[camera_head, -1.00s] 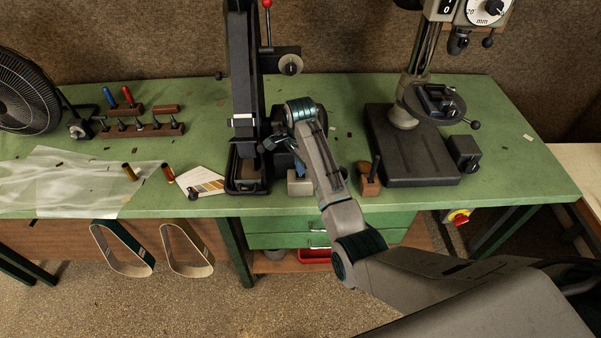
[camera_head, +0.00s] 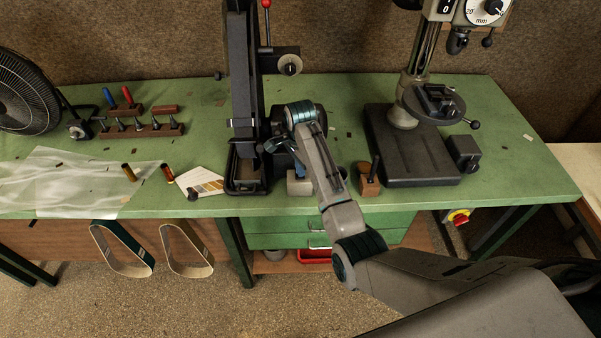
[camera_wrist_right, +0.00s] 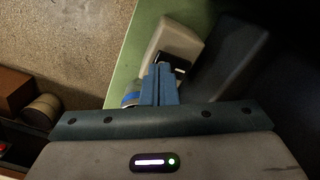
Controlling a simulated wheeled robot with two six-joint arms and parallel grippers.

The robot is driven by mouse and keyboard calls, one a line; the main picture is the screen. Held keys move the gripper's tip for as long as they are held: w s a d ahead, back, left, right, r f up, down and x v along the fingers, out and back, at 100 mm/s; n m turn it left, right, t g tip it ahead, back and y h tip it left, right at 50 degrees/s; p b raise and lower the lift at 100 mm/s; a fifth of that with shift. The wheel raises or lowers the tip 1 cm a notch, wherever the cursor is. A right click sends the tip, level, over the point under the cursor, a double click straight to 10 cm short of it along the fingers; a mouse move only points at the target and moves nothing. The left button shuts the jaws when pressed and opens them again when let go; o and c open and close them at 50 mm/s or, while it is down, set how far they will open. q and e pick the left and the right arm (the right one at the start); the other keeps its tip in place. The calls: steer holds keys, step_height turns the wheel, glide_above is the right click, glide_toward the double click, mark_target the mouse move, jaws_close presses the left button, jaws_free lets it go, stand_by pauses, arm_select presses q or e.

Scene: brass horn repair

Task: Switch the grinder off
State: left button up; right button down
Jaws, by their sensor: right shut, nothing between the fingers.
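The belt grinder (camera_head: 243,90) stands upright at the middle of the green bench, a tall black frame. A small beige box (camera_head: 300,184) sits at its foot, to the right. In the right wrist view, this beige box (camera_wrist_right: 182,38) carries a black rocker switch (camera_wrist_right: 181,64) with a pale mark. My right gripper (camera_wrist_right: 161,66) is shut and empty, its blue fingertips at the switch's near edge; I cannot tell whether they touch it. In the head view my wrist partly hides the fingers. My left gripper is out of view.
A drill press (camera_head: 410,145) stands to the right, with a brown wooden block (camera_head: 369,181) between it and the grinder. Two abrasive belts (camera_head: 187,250) hang at the bench front.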

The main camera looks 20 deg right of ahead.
step_height(320, 180, up, 2)
steer(key=shift+w+a+r+p, duration=0.15)
steer(key=shift+r+p, duration=0.05)
steer(key=shift+p, duration=0.1)
steer(key=shift+r, duration=2.2)
